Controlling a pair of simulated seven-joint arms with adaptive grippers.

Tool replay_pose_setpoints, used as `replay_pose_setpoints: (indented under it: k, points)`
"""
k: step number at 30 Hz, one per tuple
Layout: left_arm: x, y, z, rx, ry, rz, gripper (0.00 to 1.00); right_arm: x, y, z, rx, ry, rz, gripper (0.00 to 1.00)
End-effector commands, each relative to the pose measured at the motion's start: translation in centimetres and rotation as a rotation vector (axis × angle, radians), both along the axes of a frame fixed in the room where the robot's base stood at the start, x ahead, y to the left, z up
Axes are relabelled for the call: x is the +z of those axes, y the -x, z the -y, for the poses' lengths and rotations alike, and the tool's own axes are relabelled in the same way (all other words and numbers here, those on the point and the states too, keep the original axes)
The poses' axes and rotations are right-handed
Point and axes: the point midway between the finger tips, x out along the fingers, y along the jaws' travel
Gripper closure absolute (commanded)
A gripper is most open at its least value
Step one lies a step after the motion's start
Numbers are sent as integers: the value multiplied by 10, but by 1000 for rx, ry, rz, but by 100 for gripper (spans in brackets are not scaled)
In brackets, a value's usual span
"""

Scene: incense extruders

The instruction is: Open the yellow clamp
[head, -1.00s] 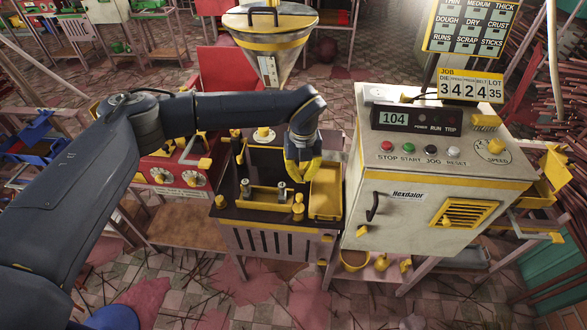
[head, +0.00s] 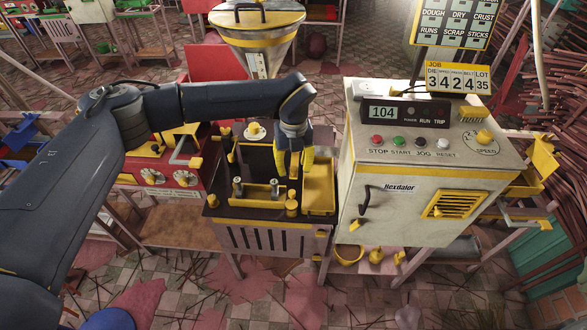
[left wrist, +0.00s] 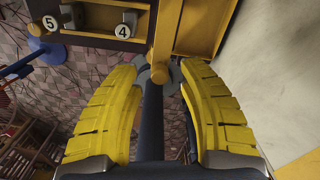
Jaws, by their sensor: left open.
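My left gripper (head: 294,170) is open and points down over the right part of the dark-topped machine, beside its yellow tray. A slim yellow upright bar (head: 293,165), which may be the yellow clamp's lever, shows between its fingers. In the left wrist view, my open yellow fingers (left wrist: 163,75) stand on both sides of a dark shaft with a grey collar. A yellow bar (left wrist: 167,35) runs up from that collar; I cannot tell if a finger touches it. My right gripper is not in view.
The yellow tray (head: 320,190) lies right of the gripper, next to the pale control cabinet (head: 400,210). Two metal posts stand by a yellow crossbar (head: 258,194) on the left. A red machine (head: 160,165) lies behind my left arm. A hopper (head: 257,30) stands behind.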

Motion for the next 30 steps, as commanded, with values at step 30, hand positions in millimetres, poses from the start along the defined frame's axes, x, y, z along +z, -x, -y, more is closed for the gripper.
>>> replay_pose_setpoints:
  k: [30]
  points:
    - [102, 0, 0, 0, -1, 1, 59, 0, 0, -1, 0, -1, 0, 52]
